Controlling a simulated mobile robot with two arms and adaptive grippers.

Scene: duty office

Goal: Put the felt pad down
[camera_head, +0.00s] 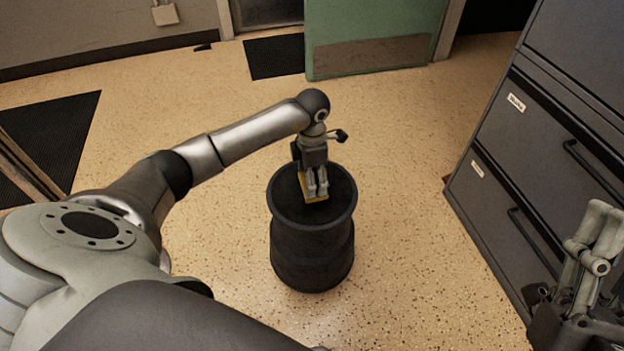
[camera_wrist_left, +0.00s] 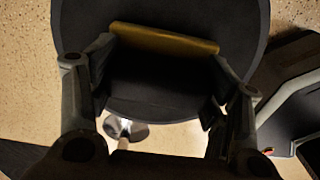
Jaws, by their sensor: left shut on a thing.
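The yellow felt pad (camera_head: 305,185) is at the fingertips of my left gripper (camera_head: 313,194), over the top of a dark round drum (camera_head: 312,255). In the left wrist view the pad (camera_wrist_left: 165,40) spans between the two fingers of the left gripper (camera_wrist_left: 163,55), which is shut on it. The drum top (camera_wrist_left: 190,12) lies behind the pad. I cannot tell whether the pad touches the drum top. My right gripper (camera_head: 592,245) is at the right edge, away from the drum; its fingers are partly cut off.
A dark grey filing cabinet (camera_head: 500,175) stands on the right. A green door (camera_head: 375,30) and a black floor mat (camera_head: 275,56) are at the back. Another dark mat (camera_head: 55,135) lies at the left. The speckled floor around the drum is clear.

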